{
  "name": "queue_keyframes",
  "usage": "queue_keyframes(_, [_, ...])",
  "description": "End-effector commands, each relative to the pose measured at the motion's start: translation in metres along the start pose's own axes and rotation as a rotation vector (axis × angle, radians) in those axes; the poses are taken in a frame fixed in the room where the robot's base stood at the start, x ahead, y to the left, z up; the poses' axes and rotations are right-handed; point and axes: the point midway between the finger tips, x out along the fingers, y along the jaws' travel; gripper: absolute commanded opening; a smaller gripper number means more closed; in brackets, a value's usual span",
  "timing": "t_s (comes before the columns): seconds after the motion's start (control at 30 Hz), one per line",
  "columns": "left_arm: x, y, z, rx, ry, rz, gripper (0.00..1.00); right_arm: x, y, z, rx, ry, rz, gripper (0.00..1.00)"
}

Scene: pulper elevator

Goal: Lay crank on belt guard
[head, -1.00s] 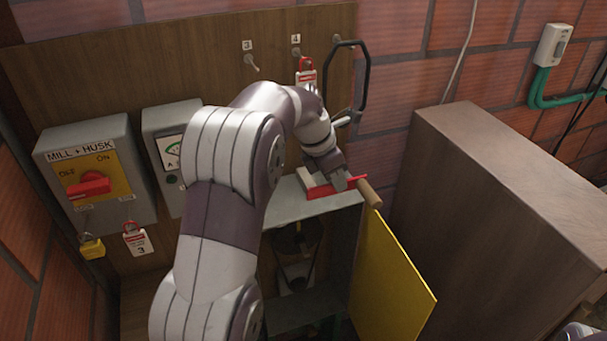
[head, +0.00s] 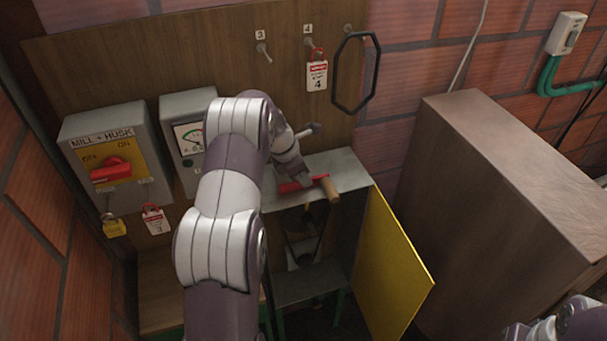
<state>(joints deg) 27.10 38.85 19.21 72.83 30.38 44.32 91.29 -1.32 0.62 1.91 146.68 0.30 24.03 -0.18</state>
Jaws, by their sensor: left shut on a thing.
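The crank has a red bar (head: 289,187) and a wooden handle (head: 331,189). My left gripper (head: 306,181) is shut on the red bar, and the fingers hide part of it. The crank lies across the grey flat top (head: 345,172) of the cabinet with the open yellow door, which I take to be the belt guard. The handle reaches the front edge of that top. I cannot tell whether the crank touches the surface or is just above it. My right gripper is not in view; only part of my right arm shows at bottom right.
The yellow door (head: 390,265) stands open below the top's right end. A large brown box (head: 510,180) stands at right. A black loop (head: 356,72) and a red lock with tag (head: 317,75) hang behind. The mill switch box (head: 118,155) is at left.

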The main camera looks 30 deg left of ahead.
Motion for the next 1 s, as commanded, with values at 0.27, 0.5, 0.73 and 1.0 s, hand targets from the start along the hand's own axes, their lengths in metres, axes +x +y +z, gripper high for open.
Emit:
queue_keyframes(0.27, [0.002,0.000,-0.001,0.000,0.000,0.000,0.34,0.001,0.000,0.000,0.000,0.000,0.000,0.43])
queue_keyframes(0.5, [0.000,0.000,0.000,0.000,0.000,0.000,0.34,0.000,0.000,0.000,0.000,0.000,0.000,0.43])
queue_keyframes(0.73, [-0.039,0.002,-0.002,0.001,-0.003,0.007,0.34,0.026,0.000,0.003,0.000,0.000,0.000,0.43])
queue_keyframes(1.0, [-0.115,0.000,0.003,-0.002,0.000,-0.001,0.34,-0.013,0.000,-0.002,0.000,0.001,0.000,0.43])
